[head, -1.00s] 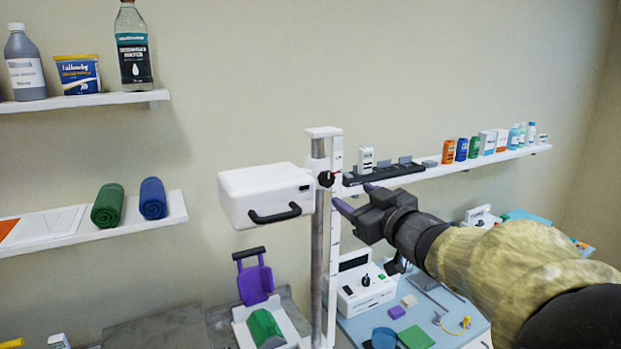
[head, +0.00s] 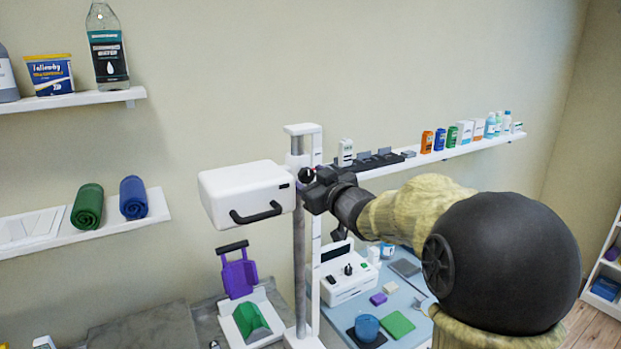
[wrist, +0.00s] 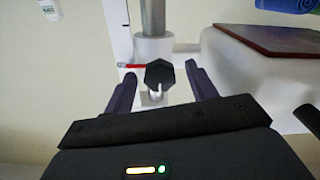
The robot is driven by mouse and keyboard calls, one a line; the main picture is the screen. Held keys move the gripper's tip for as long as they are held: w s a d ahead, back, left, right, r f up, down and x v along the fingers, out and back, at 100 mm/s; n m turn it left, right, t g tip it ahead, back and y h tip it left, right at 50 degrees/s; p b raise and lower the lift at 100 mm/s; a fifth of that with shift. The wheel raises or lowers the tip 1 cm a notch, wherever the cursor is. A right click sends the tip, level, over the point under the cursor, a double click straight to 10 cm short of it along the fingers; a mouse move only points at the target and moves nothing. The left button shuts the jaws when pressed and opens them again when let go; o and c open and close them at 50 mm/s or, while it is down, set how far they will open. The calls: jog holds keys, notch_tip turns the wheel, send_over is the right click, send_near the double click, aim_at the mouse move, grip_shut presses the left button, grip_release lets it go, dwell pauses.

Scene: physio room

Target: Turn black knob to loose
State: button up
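The black knob (wrist: 160,73) is a dark faceted knob on the column beside the white box (head: 247,193) with a black handle. In the head view the knob (head: 307,175) is partly covered by my gripper (head: 313,188). In the wrist view my gripper (wrist: 160,80) is open, with one purple finger on each side of the knob. A gap shows between the knob and both fingers. A red mark (wrist: 133,66) on the white upright lies just left of the knob. Any loose marking is not legible.
The grey metal column (head: 299,240) and white upright stand before the wall. A wall shelf (head: 450,152) with bottles and boxes runs behind my gripper. Below are a white control box (head: 345,285) and a purple-backed rest (head: 239,275).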

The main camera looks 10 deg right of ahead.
jog(key=c, duration=0.9)
